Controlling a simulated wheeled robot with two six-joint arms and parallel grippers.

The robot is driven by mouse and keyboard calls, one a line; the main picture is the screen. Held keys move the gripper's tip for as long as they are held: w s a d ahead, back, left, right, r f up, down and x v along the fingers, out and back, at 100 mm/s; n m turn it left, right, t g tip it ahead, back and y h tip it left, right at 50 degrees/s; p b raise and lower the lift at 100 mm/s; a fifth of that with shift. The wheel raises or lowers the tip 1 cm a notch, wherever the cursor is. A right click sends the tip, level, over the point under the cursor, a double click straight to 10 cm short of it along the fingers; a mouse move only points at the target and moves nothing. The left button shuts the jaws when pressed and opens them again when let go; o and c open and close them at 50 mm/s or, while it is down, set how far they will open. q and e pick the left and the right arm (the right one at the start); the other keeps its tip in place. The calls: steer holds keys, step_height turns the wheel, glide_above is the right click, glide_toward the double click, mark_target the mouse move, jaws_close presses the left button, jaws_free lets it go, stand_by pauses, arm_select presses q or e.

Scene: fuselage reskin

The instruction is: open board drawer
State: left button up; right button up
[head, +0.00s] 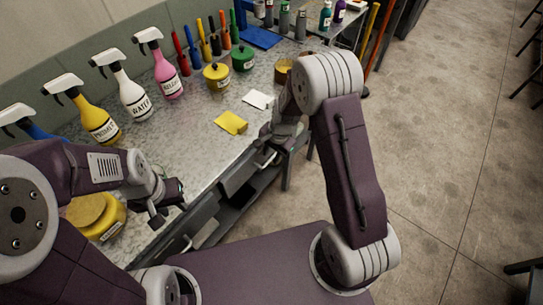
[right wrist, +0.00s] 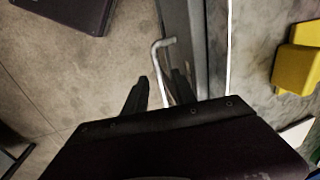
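The drawer front (head: 238,178) is grey and sits under the front edge of the workbench; it looks closed. A pale bar handle (head: 266,158) stands out from it and also shows in the right wrist view (right wrist: 158,44). My right gripper (head: 268,148) is at this handle. In the right wrist view, its two dark fingers (right wrist: 162,88) are apart, with part of the handle between them; contact cannot be made out. My left gripper (head: 168,210) is open and empty over the bench's near edge. Another handle (head: 187,242) shows below it.
Spray bottles (head: 132,95), markers and paint pots (head: 217,76) stand along the back of the bench. A yellow sponge (head: 231,123) and a white card (head: 258,99) lie near the front edge.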

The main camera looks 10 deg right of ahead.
steer(key=shift+a+f, duration=0.1)
steer(key=shift+f, duration=0.3)
steer(key=shift+w+f, duration=0.15)
steer(key=shift+f, duration=0.05)
jaws_close()
stand_by(1.0)
